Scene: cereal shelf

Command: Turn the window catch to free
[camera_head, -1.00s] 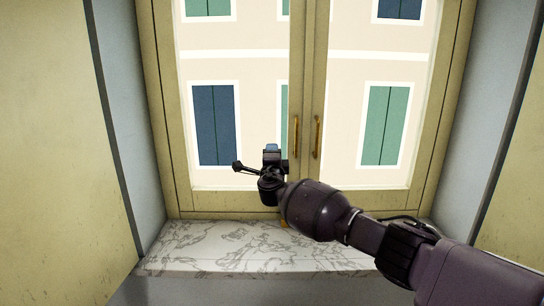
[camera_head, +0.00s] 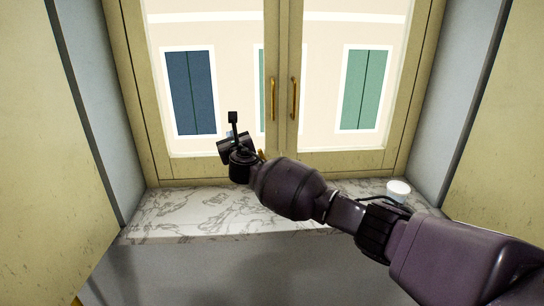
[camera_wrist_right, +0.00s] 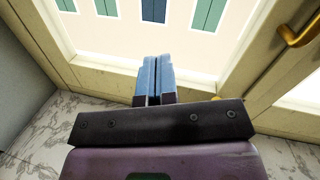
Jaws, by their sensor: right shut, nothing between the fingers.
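The window has two wooden-framed sashes, each with a brass handle: the left handle (camera_head: 273,99) and the right handle (camera_head: 294,98). A small brass piece (camera_head: 262,155), possibly the catch, shows low on the frame near the middle, mostly hidden behind my right arm; its position cannot be read. My right gripper (camera_head: 229,135) is in front of the lower left sash, left of that piece. In the right wrist view its blue fingers (camera_wrist_right: 152,68) are together and empty, with a brass handle (camera_wrist_right: 300,32) to the right. My left gripper is not in view.
A marble sill (camera_head: 185,213) runs below the window, mostly clear on the left. A white round container (camera_head: 398,189) stands at its right end, close to my right arm. Side walls and pale panels (camera_head: 40,130) flank the recess.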

